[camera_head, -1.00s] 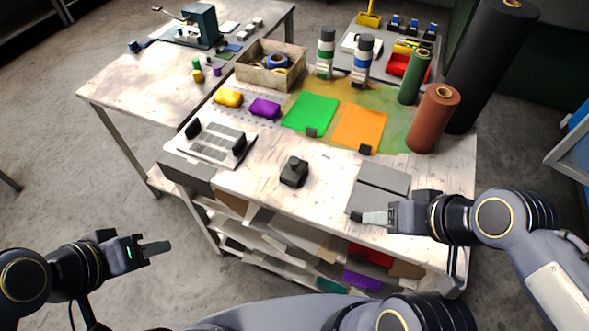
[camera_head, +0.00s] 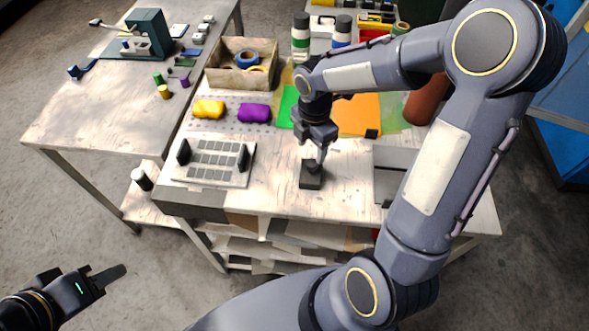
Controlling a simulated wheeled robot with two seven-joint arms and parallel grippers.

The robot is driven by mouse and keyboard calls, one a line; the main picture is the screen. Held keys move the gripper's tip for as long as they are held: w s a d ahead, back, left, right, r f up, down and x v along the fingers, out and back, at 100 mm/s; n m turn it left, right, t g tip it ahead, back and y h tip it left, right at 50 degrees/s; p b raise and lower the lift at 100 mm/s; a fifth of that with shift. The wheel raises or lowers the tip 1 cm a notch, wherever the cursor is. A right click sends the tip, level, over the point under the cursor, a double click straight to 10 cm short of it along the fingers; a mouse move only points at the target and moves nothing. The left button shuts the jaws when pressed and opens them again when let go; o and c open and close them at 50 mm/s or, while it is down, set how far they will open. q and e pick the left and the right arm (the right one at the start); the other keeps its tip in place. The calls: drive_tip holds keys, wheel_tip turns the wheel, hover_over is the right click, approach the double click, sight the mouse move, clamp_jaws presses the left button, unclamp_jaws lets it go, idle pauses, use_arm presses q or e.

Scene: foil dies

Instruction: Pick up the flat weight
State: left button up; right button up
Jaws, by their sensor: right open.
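The flat weight, a small dark block (camera_head: 311,181), sits upright on the worn white bench in front of the orange sheet. My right gripper (camera_head: 316,158) points down right over it, fingers open at its upper part. The gripper partly covers the weight's top, and I cannot tell if the fingers touch it. My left gripper (camera_head: 108,276) hangs at the lower left, away from the bench. It shows side-on, so its opening cannot be made out.
A pale slotted plate with dark uprights (camera_head: 215,162) stands left of the weight. Grey flat plates (camera_head: 393,160) lie to the right, partly behind my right arm. Yellow (camera_head: 208,109) and purple (camera_head: 254,113) pieces lie behind. A wooden box (camera_head: 240,72) stands further back.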

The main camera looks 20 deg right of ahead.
sight(311, 162)
drive_tip(key=f, duration=0.3)
drive_tip(key=f+p, duration=0.1)
drive_tip(key=f, duration=0.3)
drive_tip(key=shift+s+d+f, duration=0.1)
drive_tip(key=shift+s+f, duration=0.1)
drive_tip(key=shift+f, duration=0.1)
clamp_jaws()
drive_tip(key=shift+w+r, duration=0.1)
